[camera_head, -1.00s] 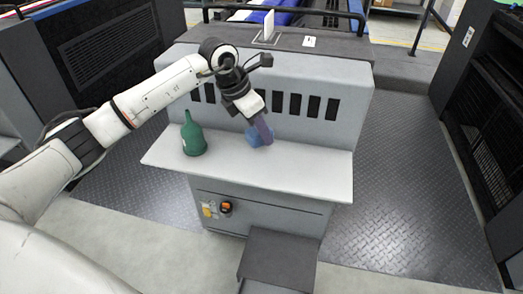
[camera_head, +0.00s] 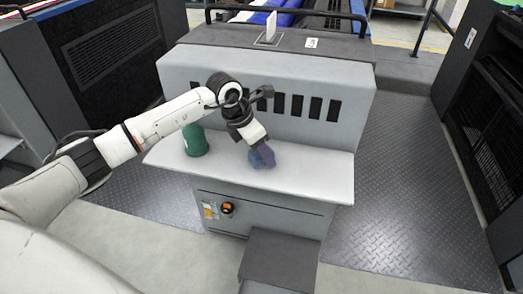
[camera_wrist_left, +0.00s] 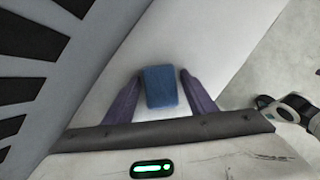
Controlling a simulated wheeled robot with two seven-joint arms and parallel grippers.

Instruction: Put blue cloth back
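The blue cloth (camera_head: 263,158) is a small, block-like blue piece over the light grey ledge (camera_head: 310,172) of the machine. In the left wrist view the cloth (camera_wrist_left: 161,87) sits between the two purple-grey fingers. I cannot tell whether the cloth touches the ledge.
The slotted panel (camera_head: 345,85) rises behind the ledge. The ledge's right part is clear. A dark step (camera_head: 280,258) stands below in front.

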